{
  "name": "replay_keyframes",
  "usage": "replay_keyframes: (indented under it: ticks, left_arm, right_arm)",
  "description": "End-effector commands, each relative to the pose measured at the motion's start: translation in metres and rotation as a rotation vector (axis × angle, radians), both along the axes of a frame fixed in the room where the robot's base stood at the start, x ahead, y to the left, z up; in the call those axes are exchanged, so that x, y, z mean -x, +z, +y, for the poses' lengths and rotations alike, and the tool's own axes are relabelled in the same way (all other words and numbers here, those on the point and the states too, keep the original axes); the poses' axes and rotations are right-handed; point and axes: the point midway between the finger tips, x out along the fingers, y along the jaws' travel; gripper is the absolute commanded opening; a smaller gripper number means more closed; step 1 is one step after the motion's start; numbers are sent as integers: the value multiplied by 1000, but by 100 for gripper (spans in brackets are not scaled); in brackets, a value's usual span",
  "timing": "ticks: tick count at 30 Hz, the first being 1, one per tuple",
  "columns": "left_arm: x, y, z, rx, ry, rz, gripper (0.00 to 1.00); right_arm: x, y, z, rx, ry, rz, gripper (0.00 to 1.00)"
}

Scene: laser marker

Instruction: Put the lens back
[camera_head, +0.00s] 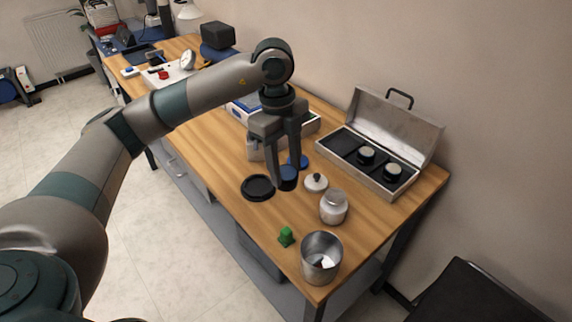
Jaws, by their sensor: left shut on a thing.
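My left gripper (286,172) is shut on a small dark blue-black cylinder (289,179), which looks like the lens. It points down over the middle of the wooden table, and I cannot tell whether the cylinder is clear of the tabletop. A silver case (372,184) stands open at the back right with its lid up. Two dark lenses with pale tops, one in the middle (366,155) and one at the right (393,173), sit in its dark insert. The left part of the insert holds no lens. The case is right of my left gripper. My right gripper is out of view.
A black ring-shaped dish (258,187), a small lid with a knob (316,182), a metal jar (334,207), a green piece (286,236) and an open metal can (321,257) stand near the gripper.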

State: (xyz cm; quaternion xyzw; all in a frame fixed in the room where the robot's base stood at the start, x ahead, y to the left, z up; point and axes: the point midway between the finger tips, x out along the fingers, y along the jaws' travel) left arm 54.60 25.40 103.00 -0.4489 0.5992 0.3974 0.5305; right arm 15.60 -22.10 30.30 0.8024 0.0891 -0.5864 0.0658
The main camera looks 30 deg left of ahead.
Motion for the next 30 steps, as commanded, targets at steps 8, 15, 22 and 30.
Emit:
replay_keyframes:
  ticks: [8, 15, 22, 30]
  left_arm:
    - [3, 2, -6, -1, -368, 0, 16]
    - [6, 3, -12, -1, -831, 0, 16]
    - [10, 4, -18, -1, -1289, 0, 16]
    - [15, 5, -24, -3, -1833, 0, 16]
  right_arm:
    - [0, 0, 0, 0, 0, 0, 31]
    - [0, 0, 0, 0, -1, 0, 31]
    - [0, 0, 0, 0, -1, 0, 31]
    - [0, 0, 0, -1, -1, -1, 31]
